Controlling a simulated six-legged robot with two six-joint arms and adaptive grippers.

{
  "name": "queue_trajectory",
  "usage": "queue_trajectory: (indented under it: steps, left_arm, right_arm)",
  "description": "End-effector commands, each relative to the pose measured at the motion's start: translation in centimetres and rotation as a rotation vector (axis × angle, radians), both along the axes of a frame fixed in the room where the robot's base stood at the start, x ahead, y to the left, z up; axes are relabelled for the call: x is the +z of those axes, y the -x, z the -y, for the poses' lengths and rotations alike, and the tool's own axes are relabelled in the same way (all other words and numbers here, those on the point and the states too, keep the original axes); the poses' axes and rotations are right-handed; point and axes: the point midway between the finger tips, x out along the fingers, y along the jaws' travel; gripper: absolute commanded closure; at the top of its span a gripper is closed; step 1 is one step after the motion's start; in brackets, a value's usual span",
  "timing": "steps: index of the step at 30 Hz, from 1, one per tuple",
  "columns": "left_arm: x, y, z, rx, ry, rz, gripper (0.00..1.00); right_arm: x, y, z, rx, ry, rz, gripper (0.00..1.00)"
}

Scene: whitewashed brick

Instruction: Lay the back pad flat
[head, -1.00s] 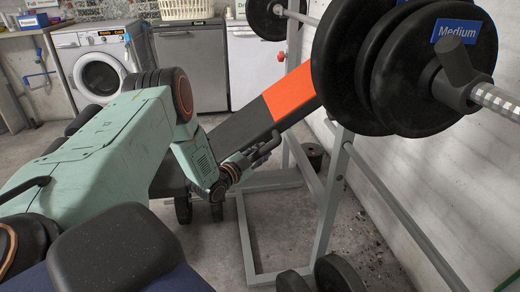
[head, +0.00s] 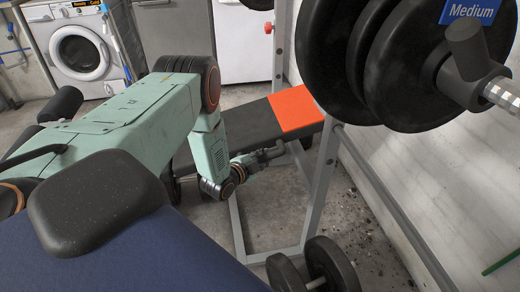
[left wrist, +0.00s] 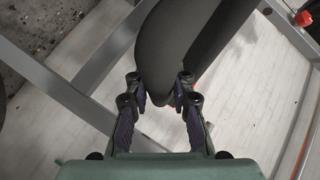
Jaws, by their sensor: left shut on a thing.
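The back pad (head: 243,127) is a long black bench pad with an orange end (head: 296,110). In the head view it slopes only slightly up to the right, toward the rack; I cannot tell whether it is fully flat. My left gripper (head: 270,153) is at the pad's near side edge. In the left wrist view, its two fingers (left wrist: 162,86) are on either side of the dark rounded edge of the back pad (left wrist: 185,45), shut on it. My arm hides the pad's left end. My right gripper is not in view.
A grey rack frame (head: 322,185) stands right beside the pad, with a barbell carrying black plates (head: 420,70) marked "Medium" above. A dumbbell (head: 330,265) lies at the front. A washing machine (head: 80,50) stands at the back left. A white brick wall (head: 440,190) closes the right.

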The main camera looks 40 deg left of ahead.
Motion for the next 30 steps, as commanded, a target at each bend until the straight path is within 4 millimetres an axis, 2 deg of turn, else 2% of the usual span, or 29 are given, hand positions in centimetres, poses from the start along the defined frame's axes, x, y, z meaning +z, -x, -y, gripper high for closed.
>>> queue_trajectory:
  steps: [9,15,21,30]
  left_arm:
    - [-5.3,-0.5,0.9,-0.005,-0.104,-0.131,1.0]
    - [-7.4,-0.7,0.9,-0.004,-0.146,-0.186,1.0]
    - [-8.2,-0.7,0.9,-0.004,-0.165,-0.211,1.0]
    - [-8.5,-0.7,0.9,-0.006,-0.168,-0.219,1.0]
  right_arm:
    - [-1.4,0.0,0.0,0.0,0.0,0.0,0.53]
    - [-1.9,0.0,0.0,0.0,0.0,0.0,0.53]
    - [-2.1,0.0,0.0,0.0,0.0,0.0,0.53]
    - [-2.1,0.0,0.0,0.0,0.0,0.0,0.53]
